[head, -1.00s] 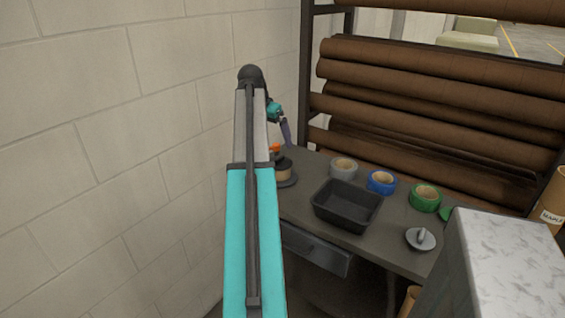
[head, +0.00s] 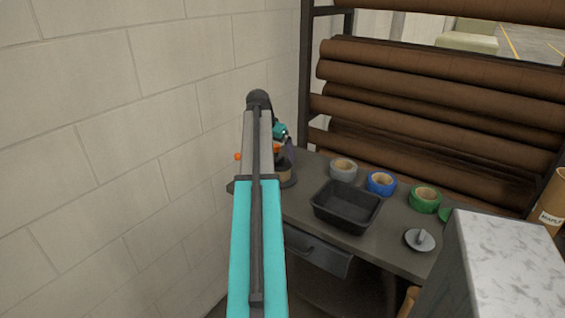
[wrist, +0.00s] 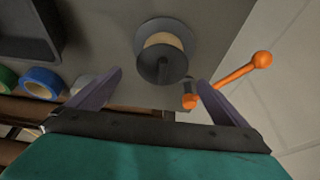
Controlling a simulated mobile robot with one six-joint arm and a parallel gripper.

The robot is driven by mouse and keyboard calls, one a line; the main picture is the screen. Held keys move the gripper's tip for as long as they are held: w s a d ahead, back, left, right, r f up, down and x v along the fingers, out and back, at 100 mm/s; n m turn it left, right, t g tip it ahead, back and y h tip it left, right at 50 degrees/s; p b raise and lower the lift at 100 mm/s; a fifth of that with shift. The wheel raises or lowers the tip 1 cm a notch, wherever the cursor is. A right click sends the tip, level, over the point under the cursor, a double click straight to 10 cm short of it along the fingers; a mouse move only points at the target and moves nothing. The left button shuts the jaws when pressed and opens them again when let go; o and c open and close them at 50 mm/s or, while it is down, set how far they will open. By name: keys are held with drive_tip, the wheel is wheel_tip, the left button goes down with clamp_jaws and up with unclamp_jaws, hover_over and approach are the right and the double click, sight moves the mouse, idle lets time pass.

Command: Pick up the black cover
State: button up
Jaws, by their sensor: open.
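A round black cover (wrist: 160,66) sits on top of a tan roll (wrist: 165,42) on a grey disc-shaped base (wrist: 184,30), at upper middle in the wrist view. In the head view the tan roll (head: 284,173) is at the table's left end, partly hidden by my arm. My gripper (wrist: 159,77) is open, its two purple fingers on either side of the black cover in the picture. It looks apart from the cover, and I cannot tell the exact height between them. In the head view the gripper is mostly hidden behind my arm.
An orange ball-ended handle (wrist: 235,80) lies close by the right finger. A black tray (head: 346,204), grey tape (head: 343,169), blue tape (head: 381,182), green tape (head: 425,198) and a grey lid (head: 420,240) are on the table. A block wall (head: 110,150) stands left.

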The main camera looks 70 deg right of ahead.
sight(280, 159)
drive_tip(key=shift+f, duration=0.2)
drive_tip(key=shift+d+f, duration=0.1)
drive_tip(key=shift+p+x, duration=0.5)
drive_tip(key=shift+x, duration=2)
drive_tip(key=shift+s+d, duration=0.1)
drive_tip(key=shift+d, duration=0.05)
drive_tip(key=shift+c, duration=0.3)
drive_tip(key=c, duration=1)
